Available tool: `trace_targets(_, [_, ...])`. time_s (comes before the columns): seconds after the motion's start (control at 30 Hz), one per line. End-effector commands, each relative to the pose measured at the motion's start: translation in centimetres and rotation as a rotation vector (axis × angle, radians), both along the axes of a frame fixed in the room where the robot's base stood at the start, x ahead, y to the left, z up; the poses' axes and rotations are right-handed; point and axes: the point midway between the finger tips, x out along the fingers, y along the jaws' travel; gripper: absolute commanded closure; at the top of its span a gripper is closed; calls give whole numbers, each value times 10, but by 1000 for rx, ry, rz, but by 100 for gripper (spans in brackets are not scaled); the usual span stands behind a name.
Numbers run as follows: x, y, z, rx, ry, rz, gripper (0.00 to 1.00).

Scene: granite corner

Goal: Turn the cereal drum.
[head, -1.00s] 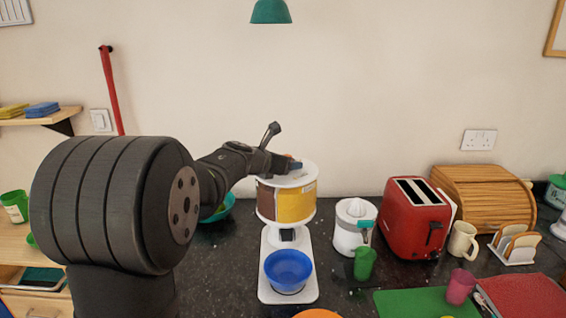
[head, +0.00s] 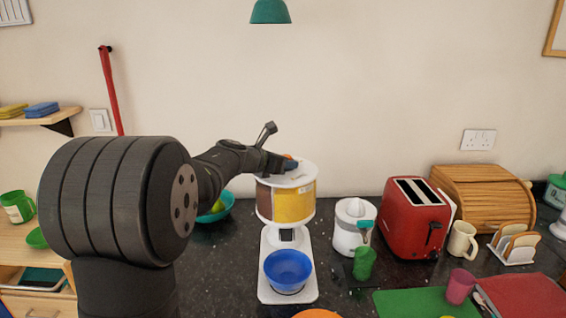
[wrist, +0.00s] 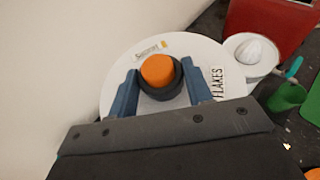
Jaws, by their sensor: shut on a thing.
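The cereal drum (head: 294,203) stands on a white dispenser base on the dark counter. It has a white lid, a yellow front panel and a brown panel to its left. On the lid, in the wrist view, is a knob (wrist: 158,72) with an orange top and a dark collar. My gripper (wrist: 157,92) is shut on the knob, one blue finger on each side. In the head view my gripper (head: 290,164) reaches the lid top from the left. The lid (wrist: 205,60) shows printed words, one ending in "FLAKES". A blue bowl (head: 288,270) sits on the base under the drum.
A white juicer (head: 352,238) and a green cup (head: 364,265) stand just right of the dispenser. Beyond are a red toaster (head: 412,225) and a cream mug (head: 463,240). A teal bowl (head: 226,208) is behind my arm.

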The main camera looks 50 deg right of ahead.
Motion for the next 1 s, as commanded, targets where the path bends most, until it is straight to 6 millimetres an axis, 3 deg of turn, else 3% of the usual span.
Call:
trace_targets(0.6, [8,-1,-1,-1,0,-456,95])
trace_targets(1.0, [9,-2,0,0,0,-594,95])
